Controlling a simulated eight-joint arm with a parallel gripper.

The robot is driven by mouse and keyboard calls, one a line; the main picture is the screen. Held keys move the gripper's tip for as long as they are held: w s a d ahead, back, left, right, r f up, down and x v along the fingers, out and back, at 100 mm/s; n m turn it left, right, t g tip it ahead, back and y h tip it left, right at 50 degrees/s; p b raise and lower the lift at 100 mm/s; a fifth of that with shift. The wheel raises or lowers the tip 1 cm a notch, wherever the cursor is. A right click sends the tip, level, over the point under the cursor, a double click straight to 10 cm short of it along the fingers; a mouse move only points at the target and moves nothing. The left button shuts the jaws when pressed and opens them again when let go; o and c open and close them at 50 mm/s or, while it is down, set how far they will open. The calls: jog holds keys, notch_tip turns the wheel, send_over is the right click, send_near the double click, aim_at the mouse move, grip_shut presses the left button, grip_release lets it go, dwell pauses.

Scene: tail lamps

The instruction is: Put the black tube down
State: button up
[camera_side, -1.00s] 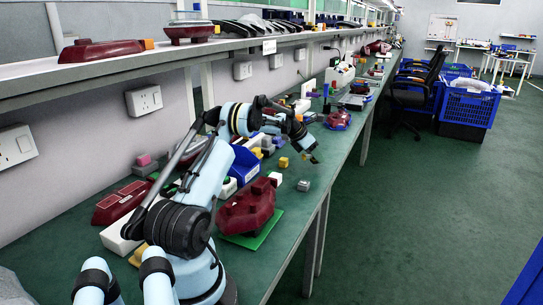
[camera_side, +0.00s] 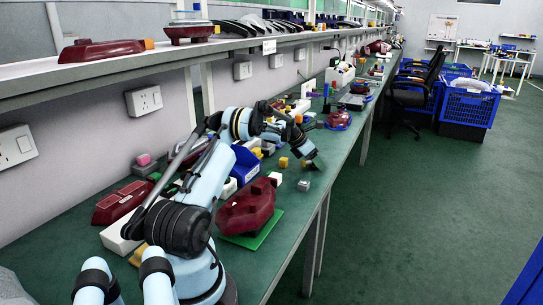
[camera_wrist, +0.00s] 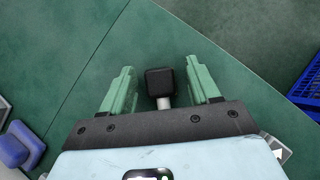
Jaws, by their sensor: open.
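In the wrist view a black, square-ended piece (camera_wrist: 160,81), probably the black tube, stands between my fingers with a pale grey stem below it. My gripper (camera_wrist: 160,66) is open: its two green fingers lie left and right of the black piece, with a visible gap on each side. In the side view my gripper (camera_side: 316,160) is low over the right part of the green bench, near its front edge. The black piece cannot be made out there, and I cannot tell whether its base touches the bench.
A yellow block (camera_side: 283,162) and a grey block (camera_side: 304,185) lie near my gripper. A dark red lamp (camera_side: 246,207) on a green plate and a blue bin (camera_side: 245,166) are nearer my base. A blue rounded object (camera_wrist: 18,145) is at lower left in the wrist view. The bench edge drops to the floor.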

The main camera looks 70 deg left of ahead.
jog(key=v, duration=1.2)
jog(key=w+d+r+m+g, duration=0.1)
jog(key=d+r+m, duration=0.3)
jog(key=d+m, duration=0.6)
jog(key=w+d+r+m, duration=0.1)
jog(key=d+r+m, duration=0.4)
jog(key=d, duration=1)
jog(key=s+d+f+m, duration=0.2)
jog(key=s+d+m, duration=0.4)
jog(key=d+m, duration=0.3)
jog(key=s+d+f+m, duration=0.3)
jog(key=s+d+m, duration=0.3)
jog(key=d+m, duration=0.3)
jog(key=m, duration=0.3)
jog(key=shift+s+d+t, duration=0.15)
jog(key=shift+d+t, duration=0.15)
jog(key=shift+d, duration=0.1)
